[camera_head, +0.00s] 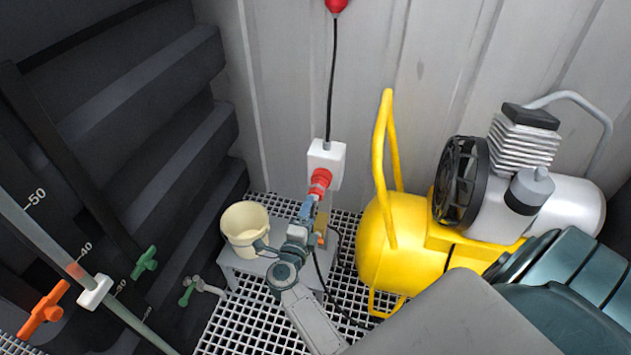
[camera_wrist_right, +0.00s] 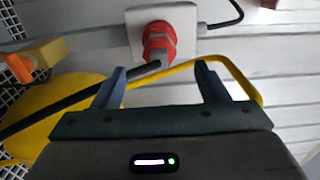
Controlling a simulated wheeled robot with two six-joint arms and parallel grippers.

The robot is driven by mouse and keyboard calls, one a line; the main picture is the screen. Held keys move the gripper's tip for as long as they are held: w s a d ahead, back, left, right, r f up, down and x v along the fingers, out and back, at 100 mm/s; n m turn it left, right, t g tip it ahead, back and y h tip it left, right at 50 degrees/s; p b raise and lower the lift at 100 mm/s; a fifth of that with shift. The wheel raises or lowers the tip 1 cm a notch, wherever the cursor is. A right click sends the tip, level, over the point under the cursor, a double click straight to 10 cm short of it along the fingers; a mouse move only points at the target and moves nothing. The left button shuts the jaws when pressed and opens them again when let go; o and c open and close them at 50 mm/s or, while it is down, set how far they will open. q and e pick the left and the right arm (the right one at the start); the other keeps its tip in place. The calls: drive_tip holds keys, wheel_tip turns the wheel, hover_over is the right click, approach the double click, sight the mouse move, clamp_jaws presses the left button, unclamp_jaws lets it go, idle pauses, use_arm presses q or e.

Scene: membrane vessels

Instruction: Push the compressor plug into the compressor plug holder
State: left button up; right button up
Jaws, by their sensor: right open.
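The compressor plug (camera_head: 320,182) is red and sits at the underside of the white holder box (camera_head: 328,156) on the wall. In the right wrist view the red plug (camera_wrist_right: 158,46) meets the white box (camera_wrist_right: 184,18), and a black cable runs from its near end to the lower left. I cannot tell how deep it sits. My right gripper (camera_head: 307,209) is just below the plug. In the wrist view its two fingers (camera_wrist_right: 160,82) are open and apart, with the plug beyond them and nothing clamped between. My left gripper is not in view.
A yellow compressor (camera_head: 395,240) stands close on the right, its handle (camera_head: 383,130) rising beside the box. A cream bucket (camera_head: 245,226) stands on a grey stand (camera_head: 238,267) to the left. A black cable (camera_head: 333,80) hangs above the box. White grating (camera_head: 245,322) covers the floor.

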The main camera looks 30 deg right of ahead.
sight(317, 191)
drive_tip(key=x, duration=0.5)
drive_tip(key=shift+w+d, duration=0.25)
drive_tip(key=shift+x, duration=1)
drive_tip(key=shift+w+d+f, duration=0.1)
drive_tip(key=shift+w+d, duration=0.35)
drive_tip(key=shift+d, duration=0.05)
use_arm(q)
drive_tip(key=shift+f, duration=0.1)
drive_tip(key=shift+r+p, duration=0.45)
drive_tip(key=shift+p, duration=0.05)
